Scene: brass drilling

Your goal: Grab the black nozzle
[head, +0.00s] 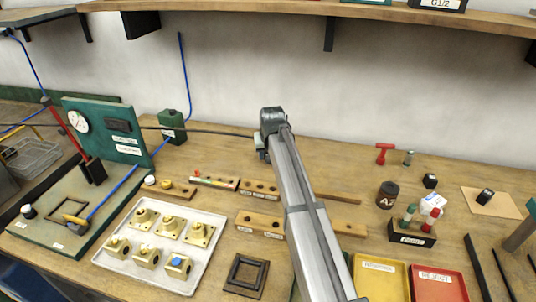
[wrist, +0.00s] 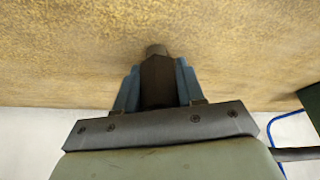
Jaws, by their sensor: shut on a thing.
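My gripper (wrist: 157,68) is shut on a dark, faceted piece, which I take for the black nozzle (wrist: 157,86). The nozzle sits between the two blue fingers in the wrist view, and its greyish end points toward the wooden bench top. I cannot tell whether that end touches the wood. In the head view my gripper is at the back of the bench near the wall, mostly behind my own arm, and the nozzle is hidden there.
A white tray (head: 108,258) with several brass fittings stands front left. Wooden racks (head: 260,222) lie near my arm. A green gauge panel (head: 105,130) stands left. A dark jar (head: 387,195), a tool holder (head: 411,236), and yellow (head: 363,282) and red (head: 455,292) trays are right.

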